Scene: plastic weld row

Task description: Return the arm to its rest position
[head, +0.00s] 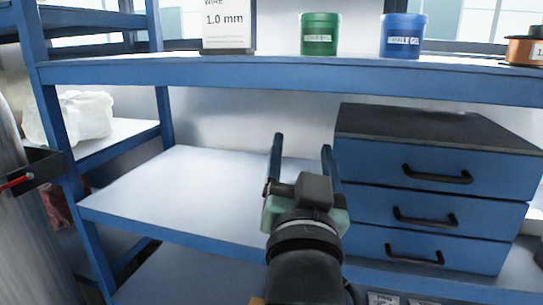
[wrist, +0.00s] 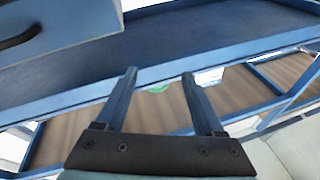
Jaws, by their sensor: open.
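My gripper (head: 302,147) is open and empty, with its two dark blue fingers spread apart. In the head view it reaches toward the middle shelf (head: 170,195) of a blue shelving unit, just left of a blue drawer cabinet. In the wrist view the open fingers (wrist: 160,84) show over the blue shelf edge, with nothing between them that they touch. My arm runs down to the bottom of the head view.
The blue three-drawer cabinet (head: 430,190) stands close right of my gripper, its black handles facing out. The upper shelf (head: 280,72) holds a green tub (head: 319,35), a blue tub (head: 402,37), a wire box (head: 228,25) and a copper spool (head: 524,48). The middle shelf's left part is bare.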

